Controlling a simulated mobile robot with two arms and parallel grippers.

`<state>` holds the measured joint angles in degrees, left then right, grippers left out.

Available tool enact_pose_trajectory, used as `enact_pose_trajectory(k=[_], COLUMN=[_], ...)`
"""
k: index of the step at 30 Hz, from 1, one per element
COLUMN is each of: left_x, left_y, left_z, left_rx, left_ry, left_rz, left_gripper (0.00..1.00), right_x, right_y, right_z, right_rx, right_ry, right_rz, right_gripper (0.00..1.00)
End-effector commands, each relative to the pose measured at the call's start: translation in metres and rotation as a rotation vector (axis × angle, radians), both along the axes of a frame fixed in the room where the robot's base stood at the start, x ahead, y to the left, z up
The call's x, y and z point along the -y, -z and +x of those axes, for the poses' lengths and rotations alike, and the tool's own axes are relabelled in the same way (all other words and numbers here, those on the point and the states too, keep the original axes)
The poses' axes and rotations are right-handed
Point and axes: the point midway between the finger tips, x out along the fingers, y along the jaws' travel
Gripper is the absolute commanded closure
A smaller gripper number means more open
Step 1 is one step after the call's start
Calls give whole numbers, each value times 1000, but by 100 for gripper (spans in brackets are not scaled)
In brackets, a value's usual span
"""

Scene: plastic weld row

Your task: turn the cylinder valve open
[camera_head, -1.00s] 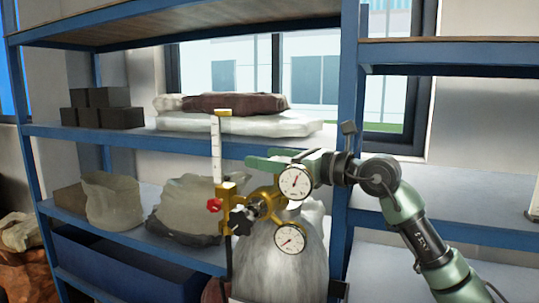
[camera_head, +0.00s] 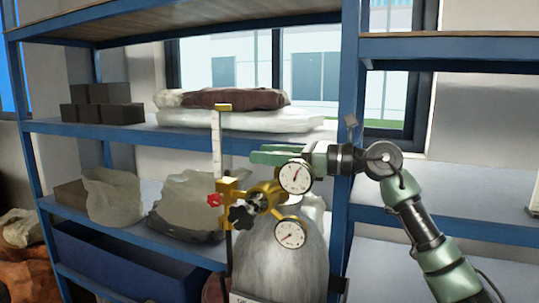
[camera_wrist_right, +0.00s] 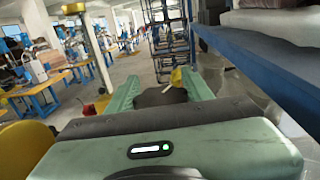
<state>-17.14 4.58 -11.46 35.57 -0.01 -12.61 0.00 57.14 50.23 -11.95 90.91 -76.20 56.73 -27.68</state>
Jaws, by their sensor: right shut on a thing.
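The grey gas cylinder (camera_head: 278,262) stands upright in front of the shelves. On top is a brass regulator (camera_head: 262,194) with an upper gauge (camera_head: 296,177), a lower gauge (camera_head: 290,234), a black star knob (camera_head: 240,216) and a clear flow tube (camera_head: 217,145). My right gripper (camera_head: 268,152) reaches in from the right, behind and above the upper gauge. In the right wrist view its green fingers (camera_wrist_right: 160,84) are shut on a dark valve handwheel (camera_wrist_right: 158,97), with a yellow part just beyond. In the head view the handwheel is hidden. My left gripper is not in view.
A blue shelf rack (camera_head: 180,136) stands close behind the cylinder, with its blue upright (camera_head: 351,70) near my right wrist. Sacks (camera_head: 185,205) and dark boxes (camera_head: 100,105) lie on the shelves. A red knob (camera_head: 214,200) sits on the regulator's left.

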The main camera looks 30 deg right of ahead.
Motion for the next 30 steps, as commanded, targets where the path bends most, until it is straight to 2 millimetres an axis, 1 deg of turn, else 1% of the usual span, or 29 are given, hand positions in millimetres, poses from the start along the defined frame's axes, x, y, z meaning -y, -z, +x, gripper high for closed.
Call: enact_pose_trajectory(k=[6,15,22,30], left_x=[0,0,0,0], left_y=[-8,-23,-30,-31], left_z=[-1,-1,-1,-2], left_rx=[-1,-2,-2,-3], left_ry=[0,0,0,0], left_rz=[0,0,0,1], left_gripper=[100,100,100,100], right_x=[-3,-5,-6,-7], right_y=[-4,-4,-3,-1], right_z=[-3,-9,-11,-13], right_rx=[1,1,2,2], right_ry=[-182,-385,-471,-503], right_rz=[6,4,1,0], right_gripper=[90,90,90,90])
